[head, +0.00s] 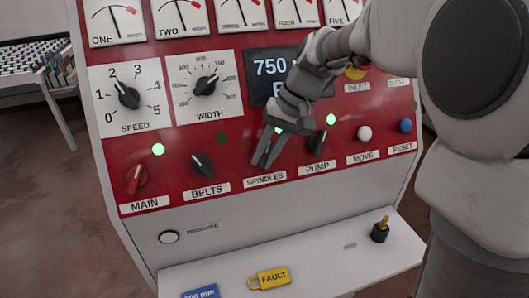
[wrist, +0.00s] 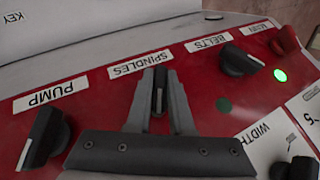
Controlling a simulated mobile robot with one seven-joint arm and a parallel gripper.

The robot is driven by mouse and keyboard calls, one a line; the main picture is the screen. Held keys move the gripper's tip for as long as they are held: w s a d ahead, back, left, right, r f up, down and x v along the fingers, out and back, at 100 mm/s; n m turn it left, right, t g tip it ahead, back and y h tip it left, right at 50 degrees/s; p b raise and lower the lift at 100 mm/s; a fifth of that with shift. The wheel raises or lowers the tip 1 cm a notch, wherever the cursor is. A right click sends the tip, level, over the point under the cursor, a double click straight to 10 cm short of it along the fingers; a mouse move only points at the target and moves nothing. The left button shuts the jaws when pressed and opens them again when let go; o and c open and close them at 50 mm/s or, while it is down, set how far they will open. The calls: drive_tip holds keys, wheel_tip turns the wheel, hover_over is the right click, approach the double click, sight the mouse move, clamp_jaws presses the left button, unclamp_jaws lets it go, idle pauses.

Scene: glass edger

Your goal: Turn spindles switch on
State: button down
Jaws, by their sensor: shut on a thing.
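The spindles switch (wrist: 158,91) is a dark knob with a pale pointer line, on the red panel at the SPINDLES label (head: 265,179). In the wrist view it stands between my two fingers, its line running roughly square to the label. In the head view my gripper hides it. My gripper (head: 265,162) is shut on the spindles switch; its fingers also show in the wrist view (wrist: 158,100). A bright green spot (head: 278,130) shows beside my gripper above the switch, partly covered; it appears to be a lit lamp.
The belts switch (head: 202,165) is tilted left, its lamp (head: 222,138) dark. The pump switch (head: 317,143) stands near upright under a lit green lamp (head: 330,119). The red main switch (head: 137,180) has a lit lamp (head: 158,149). A shelf below holds a yellow FAULT tag (head: 269,278).

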drive_tip(key=shift+w+r+y, duration=0.25)
drive_tip(key=shift+y, duration=0.05)
drive_tip(key=c, duration=0.8)
unclamp_jaws()
drive_tip(key=shift+f, duration=0.15)
drive_tip(key=shift+w, duration=0.1)
drive_tip(key=v, duration=1.7)
drive_tip(key=shift+r, duration=0.25)
drive_tip(key=shift+s+d+m, duration=0.1)
drive_tip(key=shift+s+m, duration=0.1)
drive_tip(key=shift+m, duration=0.1)
